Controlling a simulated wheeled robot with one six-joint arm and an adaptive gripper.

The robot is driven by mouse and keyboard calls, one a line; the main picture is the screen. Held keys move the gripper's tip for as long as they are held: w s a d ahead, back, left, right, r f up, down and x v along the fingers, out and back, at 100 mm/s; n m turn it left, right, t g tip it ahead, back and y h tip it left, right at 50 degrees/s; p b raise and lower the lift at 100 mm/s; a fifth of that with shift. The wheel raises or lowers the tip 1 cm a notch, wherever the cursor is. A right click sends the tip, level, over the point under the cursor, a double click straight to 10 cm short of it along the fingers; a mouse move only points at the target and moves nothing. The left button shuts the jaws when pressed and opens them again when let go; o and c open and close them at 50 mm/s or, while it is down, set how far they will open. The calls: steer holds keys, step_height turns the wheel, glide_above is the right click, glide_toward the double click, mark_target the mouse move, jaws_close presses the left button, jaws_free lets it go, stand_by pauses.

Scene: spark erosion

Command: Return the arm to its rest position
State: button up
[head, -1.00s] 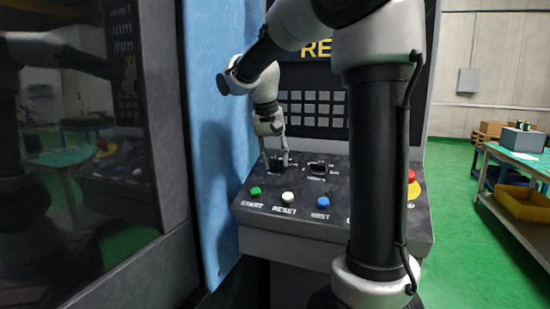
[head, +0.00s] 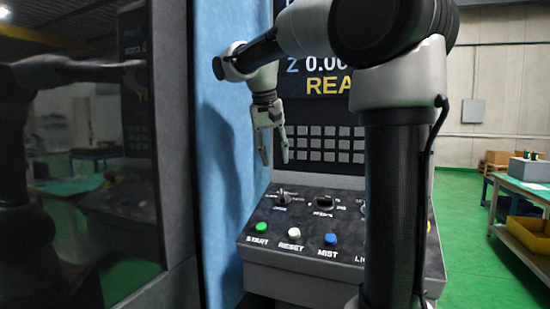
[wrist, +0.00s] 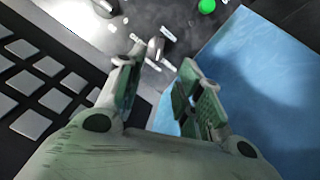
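My gripper (head: 275,160) hangs above the control panel (head: 265,210), in front of the keypad's left side. Its two fingers are apart with nothing between them. In the wrist view my gripper (wrist: 160,85) also shows spread fingers, with the panel beyond them. On the panel are a left rotary knob (head: 283,199) and a second knob (head: 323,202). A green START button (head: 262,228), a white RESET button (head: 295,234) and a blue MIST button (head: 330,239) line its front. My arm hides the panel's right part.
A blue machine side (head: 225,150) stands close left of my gripper, with a dark glass door (head: 80,180) further left. The keypad (head: 320,145) and a display reading "REA" (head: 328,86) are behind. A green-topped table (head: 525,187) stands far right, with open floor before it.

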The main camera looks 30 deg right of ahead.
stand_by(0.3)
steer(key=s+f+n, duration=0.2)
steer(key=s+f, duration=0.1)
steer(key=f, duration=0.1)
steer(key=s+a+f+n+y, duration=0.1)
steer(key=s+f+n, duration=0.1)
steer(key=s+f, duration=0.2)
steer(key=s+a+f+n+t+y, duration=0.1)
steer(key=s+f+n, duration=0.1)
steer(key=s+f, duration=0.2)
steer(key=shift+s+a+f, duration=0.15)
steer(key=shift+a+f, duration=0.05)
steer(key=s+f+t+y, duration=0.1)
steer(key=s+f, duration=0.3)
steer(key=s, duration=0.7)
steer(key=shift+d+t, duration=0.2)
steer(key=shift+t, duration=0.3)
